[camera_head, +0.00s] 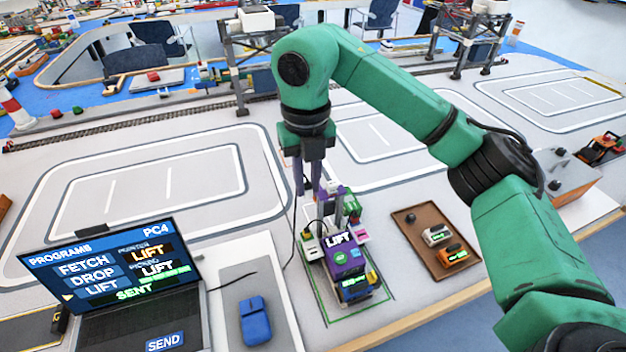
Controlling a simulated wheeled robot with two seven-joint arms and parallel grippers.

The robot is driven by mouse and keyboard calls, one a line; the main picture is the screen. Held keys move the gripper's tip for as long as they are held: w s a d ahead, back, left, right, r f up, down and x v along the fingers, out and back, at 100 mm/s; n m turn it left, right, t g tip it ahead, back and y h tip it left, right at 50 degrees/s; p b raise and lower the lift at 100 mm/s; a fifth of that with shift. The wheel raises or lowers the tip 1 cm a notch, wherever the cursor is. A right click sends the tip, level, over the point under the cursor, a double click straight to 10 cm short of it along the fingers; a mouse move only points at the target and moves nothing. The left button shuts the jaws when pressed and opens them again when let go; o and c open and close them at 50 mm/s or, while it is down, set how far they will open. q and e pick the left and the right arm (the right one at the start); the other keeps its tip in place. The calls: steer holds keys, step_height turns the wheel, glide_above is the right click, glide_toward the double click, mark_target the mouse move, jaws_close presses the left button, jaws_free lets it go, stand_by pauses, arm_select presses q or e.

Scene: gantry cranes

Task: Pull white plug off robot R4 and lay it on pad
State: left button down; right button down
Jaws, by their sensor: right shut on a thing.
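My right gripper (318,190) hangs from the green arm, pointing down over the small robot with the purple top and the LIFT display (345,262). Its fingers are shut on a small white piece, which I take for the white plug (333,187), largely hidden by the fingers. I cannot tell whether the plug touches the robot. No R4 label is readable. The robot stands inside a green outline on the table. A brown pad (418,255) to its right bears a black knob, a white piece and an orange piece. My left gripper is not in view.
A laptop (110,275) with a programs screen stands at the front left. A blue mouse (255,320) lies on a grey mat (236,285). A gantry crane (240,65) and rails stand behind. White-outlined floor areas at left are clear.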

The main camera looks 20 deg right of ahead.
steer(key=w+a+p, duration=0.4)
steer(key=a, duration=0.3)
steer(key=w+a+p, duration=0.4)
steer(key=a, duration=0.3)
steer(key=b, duration=0.8)
glide_toward(250, 249)
step_height(250, 249, down, 5)
steer(key=b, duration=0.9)
steer(key=shift+b, duration=0.35)
steer(key=shift+f+b, duration=0.5)
steer(key=shift+f, duration=0.15)
stand_by(0.5)
steer(key=c, duration=0.7)
jaws_free()
